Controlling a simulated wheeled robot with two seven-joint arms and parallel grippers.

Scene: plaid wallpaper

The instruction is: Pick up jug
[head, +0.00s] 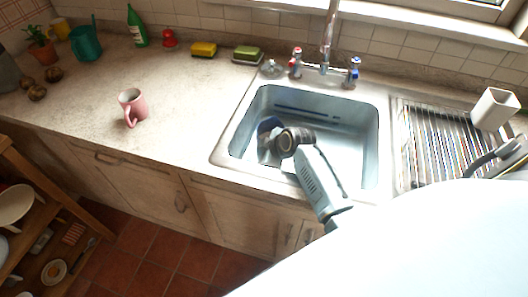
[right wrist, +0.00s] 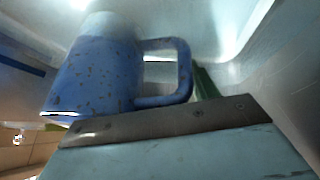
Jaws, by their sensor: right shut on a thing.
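The jug is a blue, speckled, chipped vessel with a loop handle, large in the right wrist view (right wrist: 95,72). In the head view a small dark blue part of it (head: 267,125) shows in the left part of the sink, mostly hidden behind my right wrist. My right gripper (head: 272,148) reaches down into the sink and is shut on the jug. In the right wrist view a gripper part lies close against the handle side; the exact contact is hard to see. My left gripper is not in view.
The sink (head: 222,146) has raised walls around my gripper, with a tap (head: 327,45) behind. A pink mug (head: 134,106) stands on the counter to the left. A drying rack (head: 430,140) with a white cup (head: 494,108) is at right. The counter between mug and sink is clear.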

